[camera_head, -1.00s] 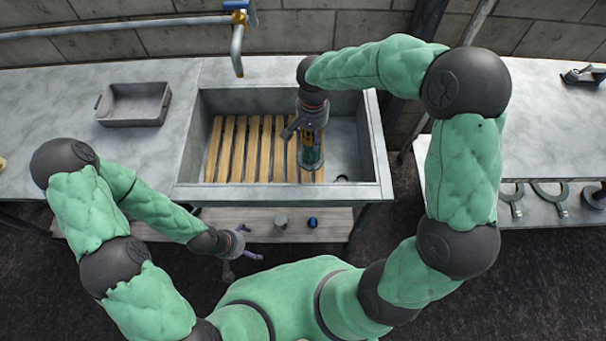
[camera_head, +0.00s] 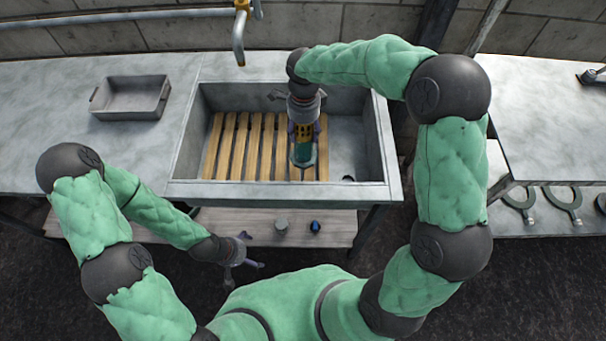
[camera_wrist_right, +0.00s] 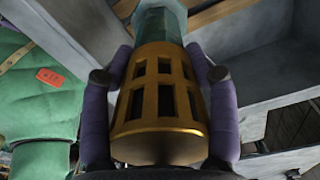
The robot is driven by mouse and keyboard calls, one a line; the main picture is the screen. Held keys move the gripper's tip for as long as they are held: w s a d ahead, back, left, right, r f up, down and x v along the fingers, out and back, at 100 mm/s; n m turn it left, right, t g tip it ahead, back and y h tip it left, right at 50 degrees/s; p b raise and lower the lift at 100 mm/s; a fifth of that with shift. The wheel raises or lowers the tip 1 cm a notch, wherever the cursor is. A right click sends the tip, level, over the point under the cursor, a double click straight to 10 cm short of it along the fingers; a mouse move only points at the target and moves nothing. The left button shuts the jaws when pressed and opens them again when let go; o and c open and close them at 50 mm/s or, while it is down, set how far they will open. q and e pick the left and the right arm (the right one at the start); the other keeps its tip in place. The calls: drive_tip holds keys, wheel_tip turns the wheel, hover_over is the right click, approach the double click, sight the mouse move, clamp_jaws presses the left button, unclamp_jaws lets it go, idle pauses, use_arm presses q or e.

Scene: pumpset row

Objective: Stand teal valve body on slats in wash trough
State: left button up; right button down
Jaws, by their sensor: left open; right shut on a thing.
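The teal valve body (camera_head: 303,155) has a teal end and a brass-coloured slotted cage. My right gripper (camera_head: 304,133) is shut on it, over the right part of the wooden slats (camera_head: 240,145) in the wash trough (camera_head: 285,190). In the right wrist view the purple fingers clasp both sides of the cage (camera_wrist_right: 160,95), and the teal end (camera_wrist_right: 160,22) points away from the gripper. Whether the teal end touches the slats cannot be told. My left gripper (camera_head: 247,264) is open and empty in front of the trough, below its rim.
A grey tray (camera_head: 131,98) stands on the counter left of the trough. A tap (camera_head: 239,38) hangs at the trough's back. The trough floor right of the slats is bare, with a dark drain (camera_head: 348,178). Small parts sit on the lower shelf (camera_head: 260,228).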

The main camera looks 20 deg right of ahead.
sight(303, 151)
drive_tip(key=shift+w+a+f+m, duration=0.1)
drive_tip(key=shift+w+m, duration=0.05)
drive_tip(key=shift+m, duration=0.25)
drive_tip(key=shift+f, duration=0.4)
drive_tip(key=shift+f+b, duration=1.85)
drive_tip(key=shift+f, duration=2.65)
drive_tip(key=shift+c, duration=1.5)
unclamp_jaws()
drive_tip(key=shift+f, duration=0.15)
wheel_tip(303, 151, up, 12)
drive_tip(key=p, duration=0.4)
